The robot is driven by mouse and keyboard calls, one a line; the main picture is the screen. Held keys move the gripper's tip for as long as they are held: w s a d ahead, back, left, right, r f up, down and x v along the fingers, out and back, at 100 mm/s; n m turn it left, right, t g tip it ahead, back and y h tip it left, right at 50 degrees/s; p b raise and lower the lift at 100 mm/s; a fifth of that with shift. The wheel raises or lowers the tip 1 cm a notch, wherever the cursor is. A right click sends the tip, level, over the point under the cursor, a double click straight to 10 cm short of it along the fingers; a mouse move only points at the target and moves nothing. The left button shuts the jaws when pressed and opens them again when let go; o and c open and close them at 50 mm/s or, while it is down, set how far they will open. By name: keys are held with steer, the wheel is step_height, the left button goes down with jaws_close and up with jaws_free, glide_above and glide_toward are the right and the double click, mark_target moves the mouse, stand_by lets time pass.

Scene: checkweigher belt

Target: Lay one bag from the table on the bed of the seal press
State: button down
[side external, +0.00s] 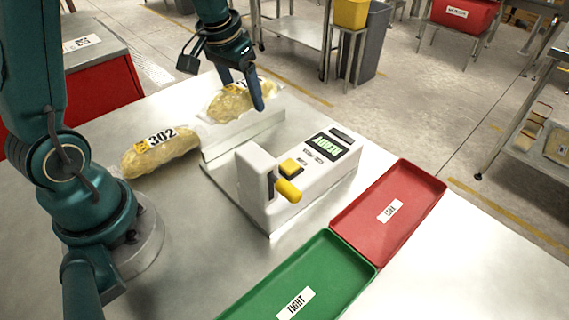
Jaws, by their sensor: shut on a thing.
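My gripper (243,92) is shut on a yellowish clear bag (229,104) with a partly hidden number label. The near finger shows in front of the bag; the other is mostly hidden. The press has a yellow lever (288,191) and a lit display. A second bag (160,153), labelled 302, lies on the table left of the bed.
A green tray (317,274) marked TIGHT and a red tray (409,189) with another label stand at the press's front right. The metal table (185,255) is bare at the front left. A red cabinet (103,90) stands beyond the table at the left.

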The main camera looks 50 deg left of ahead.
steer(key=shift+d+f+m+h, duration=0.15)
steer(key=shift+d+f+m, duration=0.45)
steer(key=shift+d+f, duration=0.85)
steer(key=shift+d+f+m+h, duration=0.15)
steer(key=shift+d+f+m, duration=0.45)
steer(key=shift+d+f, duration=0.75)
steer(key=shift+d+r, duration=0.25)
jaws_free()
steer(key=shift+r, duration=4.5)
steer(key=shift+r, duration=0.1)
